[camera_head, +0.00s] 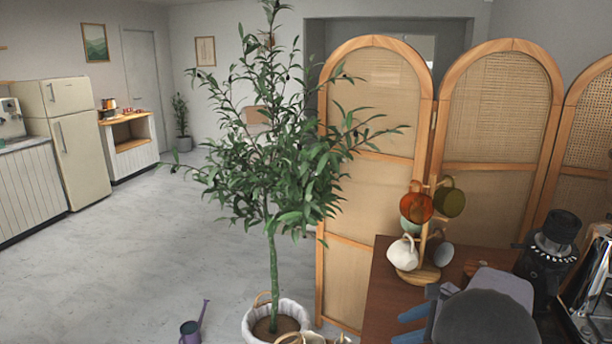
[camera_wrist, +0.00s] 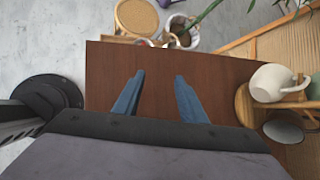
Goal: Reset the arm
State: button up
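My gripper (camera_wrist: 160,92) shows in the wrist view with its two blue fingers spread apart and nothing between them. It is above the bare brown wooden table top (camera_wrist: 225,77). In the head view my gripper (camera_head: 411,325) is at the bottom, over the left part of the table (camera_head: 385,290), and my grey arm hides part of it. A wooden mug tree (camera_head: 428,272) with a white mug (camera_head: 404,253), an orange mug (camera_head: 417,207) and an olive mug (camera_head: 449,200) stands behind my gripper. The white mug also shows at right in the wrist view (camera_wrist: 270,84).
A rattan folding screen (camera_head: 375,190) stands behind the table. A potted tree (camera_head: 273,250) is left of it. Open floor (camera_head: 130,260) lies farther left.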

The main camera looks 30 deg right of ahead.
jog(key=w+a+f+n+g+y+p, duration=0.1)
jog(key=a+n+g, duration=0.2)
jog(key=a+n, duration=0.5)
jog(key=w+a+f+n+g, duration=0.15)
jog(key=a+n, duration=0.25)
jog(key=a, duration=0.9)
jog(key=s+a+f+n+g+h+p, duration=0.1)
jog(key=s+a+n, duration=0.4)
jog(key=a+n, duration=0.2)
jog(key=s+a+f+n+g+h, duration=0.1)
jog(key=s+a+n+g, duration=0.1)
jog(key=s+a+n, duration=0.3)
jog(key=a+n, duration=0.2)
jog(key=n, duration=0.2)
jog(key=shift+s+a+f+h+p, duration=0.25)
jog(key=shift+a+h+p, duration=0.05)
jog(key=shift+a+p, duration=0.1)
